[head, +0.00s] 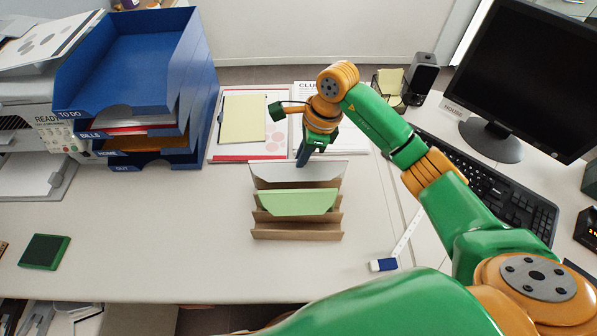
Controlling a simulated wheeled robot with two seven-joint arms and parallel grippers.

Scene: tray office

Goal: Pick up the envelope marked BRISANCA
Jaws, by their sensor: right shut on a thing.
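A brown letter rack (297,235) stands on the desk in the middle. A white envelope (275,172) stands upright at its back, and a green envelope (297,203) stands in front of it. No marking is readable on either, so I cannot tell which is BRISANCA. My right gripper (302,158) points down at the top edge of the white envelope and is shut on it. My left gripper is not in view.
A blue tray stack (135,105) stands at the left beside a printer. A clipboard (215,148) with yellow paper lies behind the rack. Keyboard (490,185) and monitor (525,75) are at the right.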

